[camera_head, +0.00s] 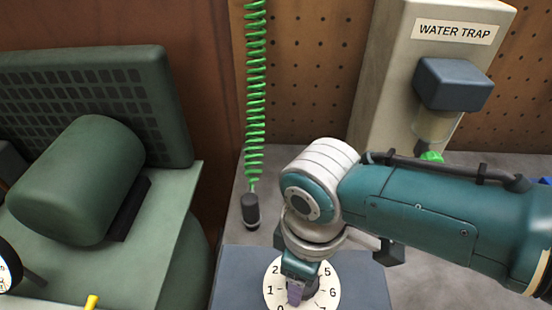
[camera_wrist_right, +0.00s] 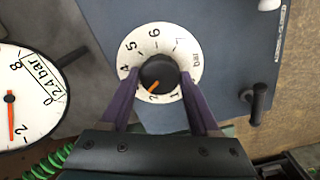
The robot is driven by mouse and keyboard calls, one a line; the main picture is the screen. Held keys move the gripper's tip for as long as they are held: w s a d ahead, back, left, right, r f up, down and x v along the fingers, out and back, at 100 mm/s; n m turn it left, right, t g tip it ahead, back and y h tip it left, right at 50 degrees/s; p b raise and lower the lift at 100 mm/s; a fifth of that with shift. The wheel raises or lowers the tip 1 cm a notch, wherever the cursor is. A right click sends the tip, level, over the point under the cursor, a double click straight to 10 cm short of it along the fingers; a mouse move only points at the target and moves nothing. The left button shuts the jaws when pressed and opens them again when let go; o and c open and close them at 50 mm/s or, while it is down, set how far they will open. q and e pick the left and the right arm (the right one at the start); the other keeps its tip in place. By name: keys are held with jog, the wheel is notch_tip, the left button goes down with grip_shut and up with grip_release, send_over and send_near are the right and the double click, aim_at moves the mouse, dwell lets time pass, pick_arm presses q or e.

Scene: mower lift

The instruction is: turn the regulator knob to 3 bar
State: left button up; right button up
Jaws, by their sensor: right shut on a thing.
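The regulator knob (camera_wrist_right: 160,70) is a black round knob in the middle of a white numbered dial (camera_wrist_right: 131,57). Its orange pointer line points at about the 2 in the right wrist view. The 3 is hidden behind a finger. My right gripper (camera_wrist_right: 160,77) has its two purple fingers on either side of the knob and is shut on it. In the head view my right gripper (camera_head: 297,291) reaches down over the dial (camera_head: 272,279) and covers most of the knob. My left gripper is not in view.
A round gauge (camera_wrist_right: 28,100) with an orange needle and a 24 bar label lies beside the dial. A green coiled hose (camera_head: 255,90) hangs behind. The water trap (camera_head: 453,85) stands at the back right, a green machine (camera_head: 85,175) at the left.

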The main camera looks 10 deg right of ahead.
jog(key=shift+m+p, duration=0.3)
jog(key=shift+m, duration=0.9)
jog(key=o, duration=1.3)
jog(key=shift+o, duration=0.2)
jog(key=shift+r+p, duration=0.3)
jog(key=shift+r, duration=0.1)
notch_tip(320, 180, up, 9)
jog(key=p, duration=0.3)
